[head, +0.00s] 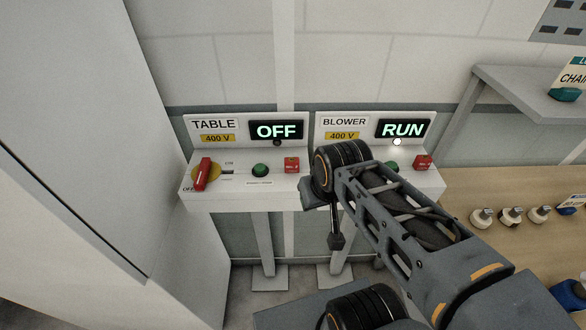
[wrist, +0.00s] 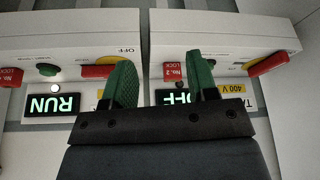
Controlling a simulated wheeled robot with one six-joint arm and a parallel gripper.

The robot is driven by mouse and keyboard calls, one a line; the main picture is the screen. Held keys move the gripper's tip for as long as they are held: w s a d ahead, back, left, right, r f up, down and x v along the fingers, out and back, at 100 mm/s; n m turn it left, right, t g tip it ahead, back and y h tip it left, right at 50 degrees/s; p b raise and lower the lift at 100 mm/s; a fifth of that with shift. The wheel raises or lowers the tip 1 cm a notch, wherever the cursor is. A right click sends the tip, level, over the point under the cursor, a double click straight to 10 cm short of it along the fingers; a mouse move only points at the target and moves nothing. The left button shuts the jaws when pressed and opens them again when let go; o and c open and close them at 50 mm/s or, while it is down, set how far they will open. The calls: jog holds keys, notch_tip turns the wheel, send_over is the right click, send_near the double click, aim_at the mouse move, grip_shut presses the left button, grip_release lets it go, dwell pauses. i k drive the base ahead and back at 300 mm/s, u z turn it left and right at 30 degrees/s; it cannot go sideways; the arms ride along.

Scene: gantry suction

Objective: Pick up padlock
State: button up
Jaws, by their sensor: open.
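In the wrist view the red block marked No.2 (wrist: 173,72) shows between my fingertips. A second red block (head: 423,162) is on the BLOWER panel; it shows at the left edge of the wrist view (wrist: 11,77). My gripper (wrist: 162,80) is open, its two green fingers spread toward the panels with nothing visibly held. Whether they touch the block I cannot tell. In the head view my fingers are hidden behind my wrist.
The TABLE panel (head: 235,203) has a red rotary handle (head: 204,173) on a yellow disc; its display reads OFF (head: 278,131). The BLOWER display reads RUN (head: 403,129). A tall pale cabinet (head: 90,110) stands left.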

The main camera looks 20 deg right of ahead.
aim_at(292, 164)
jog(key=z, duration=0.55)
jog(key=k, duration=1.2)
jog(key=u, duration=0.35)
jog(key=i, duration=0.7)
jog(key=u, duration=0.65)
jog(key=i, duration=0.6)
jog(key=z, duration=0.1)
